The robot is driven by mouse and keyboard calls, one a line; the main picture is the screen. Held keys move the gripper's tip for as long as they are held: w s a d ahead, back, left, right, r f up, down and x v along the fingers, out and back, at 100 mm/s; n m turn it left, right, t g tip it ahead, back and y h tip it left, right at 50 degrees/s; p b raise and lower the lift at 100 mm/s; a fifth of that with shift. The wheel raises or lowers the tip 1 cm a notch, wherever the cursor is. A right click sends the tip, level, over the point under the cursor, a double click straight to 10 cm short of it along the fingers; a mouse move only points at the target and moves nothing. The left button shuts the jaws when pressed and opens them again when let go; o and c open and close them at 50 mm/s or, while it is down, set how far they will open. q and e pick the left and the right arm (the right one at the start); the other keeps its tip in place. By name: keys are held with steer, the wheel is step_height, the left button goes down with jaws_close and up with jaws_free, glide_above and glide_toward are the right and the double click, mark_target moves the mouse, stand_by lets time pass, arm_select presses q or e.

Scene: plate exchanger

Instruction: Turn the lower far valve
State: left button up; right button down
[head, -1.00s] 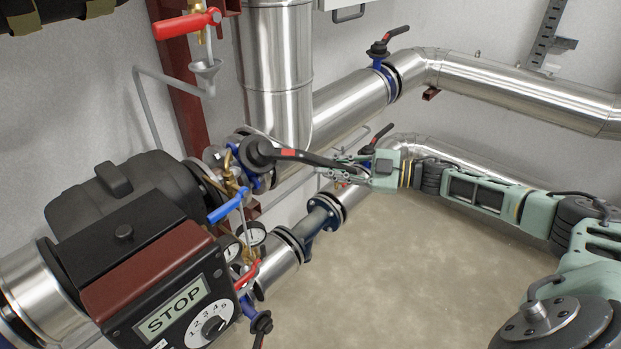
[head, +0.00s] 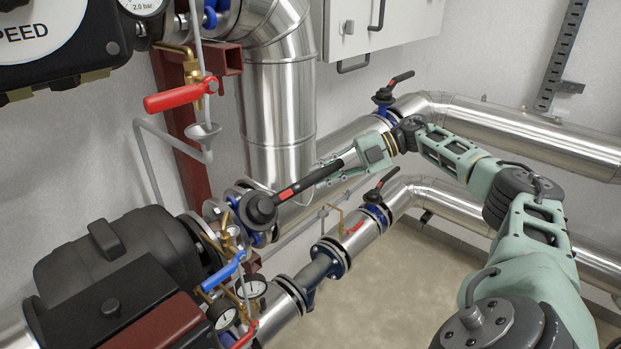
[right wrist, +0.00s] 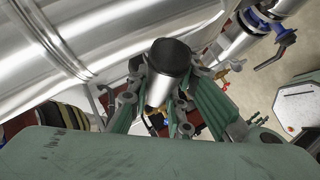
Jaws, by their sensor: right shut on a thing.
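A valve with a round black hub (head: 260,210) sits on the near pipework at centre left. Its long black lever (head: 318,178) with a red band points up and right. My right gripper (head: 340,168) is shut on the lever's outer end. In the right wrist view, the black-capped handle end (right wrist: 170,58) stands between the fingers of my right gripper (right wrist: 158,95). Another black-handled valve (head: 375,195) sits on the lower pipe, and one (head: 384,97) on the upper pipe; my gripper is apart from both. My left gripper is not in view.
Insulated silver pipes (head: 520,130) run along the wall. A black pump housing (head: 120,255), gauges (head: 252,287) and a blue lever (head: 224,270) crowd the lower left. A red handle (head: 180,95) hangs above. The floor (head: 410,280) is clear at centre.

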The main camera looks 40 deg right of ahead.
steer(key=shift+w+d+r, duration=0.15)
steer(key=shift+w+r, duration=0.2)
steer(key=shift+r, duration=0.3)
steer(key=c, duration=2)
jaws_free()
steer(key=o, duration=0.4)
steer(key=shift+f, duration=0.15)
steer(key=shift+f, duration=0.1)
steer(key=v, duration=1.2)
